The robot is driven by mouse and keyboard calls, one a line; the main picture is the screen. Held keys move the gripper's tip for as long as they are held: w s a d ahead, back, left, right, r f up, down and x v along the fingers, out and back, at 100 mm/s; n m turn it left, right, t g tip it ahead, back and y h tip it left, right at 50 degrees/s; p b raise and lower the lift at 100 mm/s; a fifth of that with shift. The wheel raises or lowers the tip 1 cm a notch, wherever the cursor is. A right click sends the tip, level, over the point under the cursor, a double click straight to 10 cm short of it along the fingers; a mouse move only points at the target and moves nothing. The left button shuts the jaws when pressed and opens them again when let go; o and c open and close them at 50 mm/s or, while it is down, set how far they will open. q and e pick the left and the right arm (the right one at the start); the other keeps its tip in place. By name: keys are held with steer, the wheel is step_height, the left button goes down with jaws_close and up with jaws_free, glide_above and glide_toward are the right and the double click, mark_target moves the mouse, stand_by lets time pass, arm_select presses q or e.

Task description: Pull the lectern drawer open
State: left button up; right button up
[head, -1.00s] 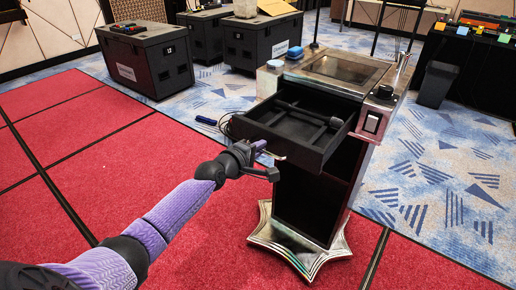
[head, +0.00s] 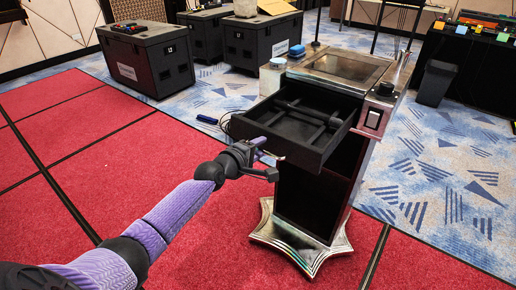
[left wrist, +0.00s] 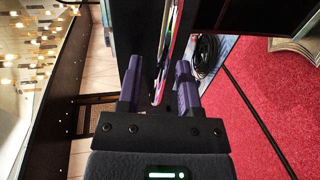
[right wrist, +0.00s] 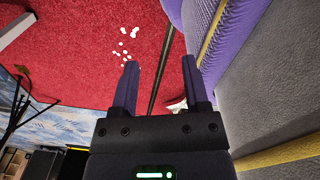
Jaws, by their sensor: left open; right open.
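The lectern (head: 325,200) stands on a star-shaped metal base, with a dark screen set in its top. Its black drawer (head: 313,154) sticks well out toward me, and dark bars show inside it. My left gripper (head: 268,158) is at the left part of the drawer front. In the left wrist view, the open fingers (left wrist: 160,88) are on either side of a thin shiny strip, likely the handle, in front of a dark panel. I cannot tell whether they touch it. My right gripper (right wrist: 154,82) is open and empty, above red carpet, outside the head view.
A black case (head: 148,62) stands at the back left, with more cases (head: 262,45) behind the lectern. A dark bin (head: 436,83) stands at the right. A blue item (head: 207,120) lies on the floor left of the drawer.

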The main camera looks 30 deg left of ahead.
arm_select(q)
steer(key=d+p+v, duration=0.1)
steer(key=p+v, duration=0.3)
steer(key=v, duration=0.6)
steer(key=shift+a, duration=0.45)
steer(key=s+d+f+m+g+y, duration=0.1)
steer(key=s+f+m+g, duration=0.2)
steer(key=s+f, duration=0.45)
steer(key=s+d+f+m+g, duration=0.1)
steer(key=s+f+m+g, duration=0.25)
steer(key=f, duration=0.65)
steer(key=s+d+f+m+g+y, duration=0.1)
steer(key=s+f+m+g, duration=0.15)
steer(key=s+f, duration=0.5)
steer(key=s+d+f+m+g, duration=0.2)
steer(key=s+d+f+m, duration=0.1)
steer(key=s, duration=0.4)
steer(key=s+d+f+m+g, duration=0.2)
steer(key=s+d+f+m, duration=0.1)
steer(key=s, duration=0.4)
steer(key=s+d+f+m+g, duration=0.2)
steer(key=s+d+f+m, duration=0.1)
steer(key=s, duration=0.4)
steer(key=shift+d+f+m, duration=0.35)
steer(key=shift+f+m, duration=0.45)
steer(key=shift+m, duration=0.1)
